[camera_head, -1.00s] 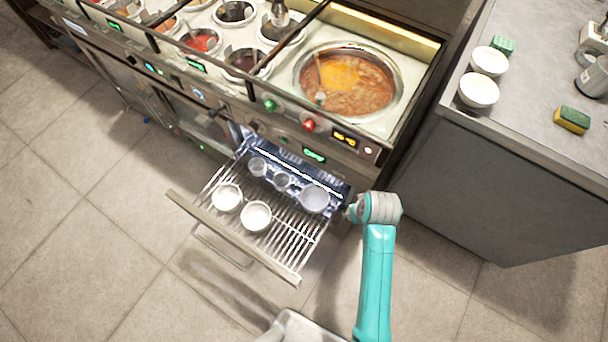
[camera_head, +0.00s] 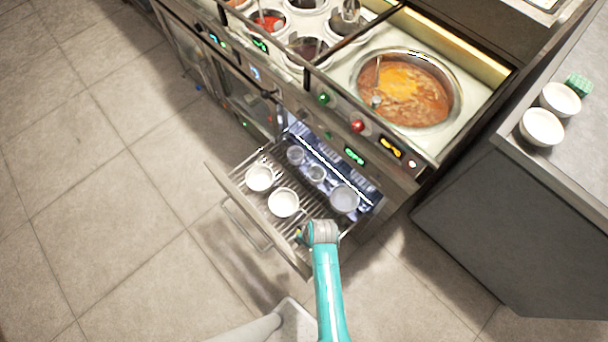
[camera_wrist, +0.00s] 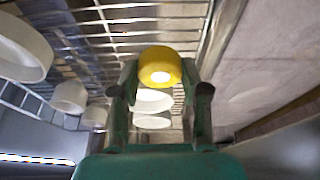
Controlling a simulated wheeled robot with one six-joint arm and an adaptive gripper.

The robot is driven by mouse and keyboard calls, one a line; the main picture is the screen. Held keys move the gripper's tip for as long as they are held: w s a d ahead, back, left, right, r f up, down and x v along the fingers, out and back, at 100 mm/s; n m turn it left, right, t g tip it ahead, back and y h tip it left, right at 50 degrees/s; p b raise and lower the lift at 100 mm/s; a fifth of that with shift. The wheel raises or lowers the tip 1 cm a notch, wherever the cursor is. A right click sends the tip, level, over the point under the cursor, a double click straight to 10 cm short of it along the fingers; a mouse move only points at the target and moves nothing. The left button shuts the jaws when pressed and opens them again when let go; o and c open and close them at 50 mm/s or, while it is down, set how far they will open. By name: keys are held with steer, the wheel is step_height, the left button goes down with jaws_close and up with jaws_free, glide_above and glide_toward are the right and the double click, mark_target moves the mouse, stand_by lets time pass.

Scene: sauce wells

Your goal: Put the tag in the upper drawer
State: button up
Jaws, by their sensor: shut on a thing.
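A small yellow round thing with a pale centre, apparently the tag (camera_wrist: 160,60), is between the fingers of my gripper (camera_wrist: 160,82) in the wrist view. The gripper is shut on it. In the head view my gripper (camera_head: 301,236) is at the front right part of the pulled-out drawer (camera_head: 229,188), and only a speck of yellow shows there. The drawer has a wire rack floor, which lies beyond the tag in the wrist view. The drawer is open under the counter's control panel.
Two white bowls (camera_head: 284,202) (camera_head: 259,178) stand near the drawer front. A larger pale bowl (camera_head: 344,199) and two small cups (camera_head: 295,155) (camera_head: 316,173) stand farther back. A grey counter (camera_head: 500,215) is at the right. The floor left of the drawer is clear.

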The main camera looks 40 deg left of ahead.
steer(key=shift+f, duration=3.1)
steer(key=o, duration=1)
steer(key=shift+f, duration=0.15)
steer(key=shift+o, duration=0.2)
steer(key=v, duration=1.2)
